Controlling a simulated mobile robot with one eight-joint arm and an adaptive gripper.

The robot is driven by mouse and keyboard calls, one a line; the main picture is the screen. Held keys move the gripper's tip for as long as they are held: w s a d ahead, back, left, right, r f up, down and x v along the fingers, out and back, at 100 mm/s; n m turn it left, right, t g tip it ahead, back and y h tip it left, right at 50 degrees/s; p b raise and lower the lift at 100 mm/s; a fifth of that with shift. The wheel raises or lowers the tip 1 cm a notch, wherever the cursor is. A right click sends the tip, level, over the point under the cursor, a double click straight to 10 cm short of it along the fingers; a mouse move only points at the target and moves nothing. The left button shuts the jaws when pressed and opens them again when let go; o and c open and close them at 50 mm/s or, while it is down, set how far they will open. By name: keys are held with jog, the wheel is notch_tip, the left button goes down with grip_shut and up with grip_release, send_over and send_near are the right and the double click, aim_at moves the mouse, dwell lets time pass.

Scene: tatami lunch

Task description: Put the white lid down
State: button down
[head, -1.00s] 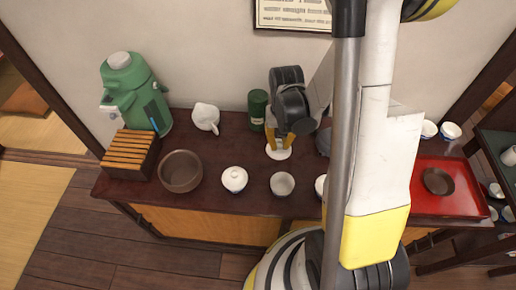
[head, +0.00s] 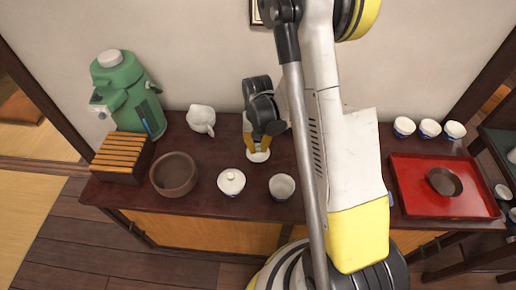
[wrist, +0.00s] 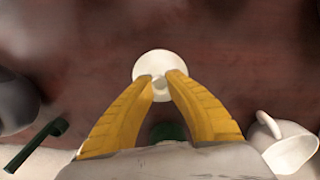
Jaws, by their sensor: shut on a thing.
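My gripper (head: 258,145) is shut on the white lid (head: 258,156), a small round disc, near the back middle of the dark table. In the wrist view, my yellow fingertips (wrist: 160,83) meet at the lid's middle, and the lid (wrist: 160,64) shows pale and round against the dark tabletop. I cannot tell whether a gap remains between lid and table. A white teapot (head: 201,119) stands to the left of the lid; it also shows at the right of the wrist view (wrist: 286,150).
A lidded cup (head: 231,182), an open cup (head: 282,187) and a brown bowl (head: 173,175) stand in front and left. A slatted box (head: 122,158) and green flask (head: 125,95) are at far left. A red tray (head: 415,198) and white cups (head: 429,128) are right.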

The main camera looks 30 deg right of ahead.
jog(key=shift+f, duration=0.25)
jog(key=c, duration=1.5)
grip_release()
jog(key=shift+r, duration=0.1)
jog(key=shift+c, duration=0.2)
notch_tip(320, 180, up, 12)
jog(key=p, duration=0.6)
notch_tip(320, 180, up, 14)
jog(key=n+t, duration=0.2)
jog(key=t, duration=0.1)
send_over(258, 147)
jog(key=s+a, duration=0.5)
jog(key=a, duration=0.1)
jog(key=s+a+r+n+t, duration=0.2)
jog(key=s+a+r+t, duration=0.2)
jog(key=s, duration=0.4)
jog(key=shift+r, duration=0.9)
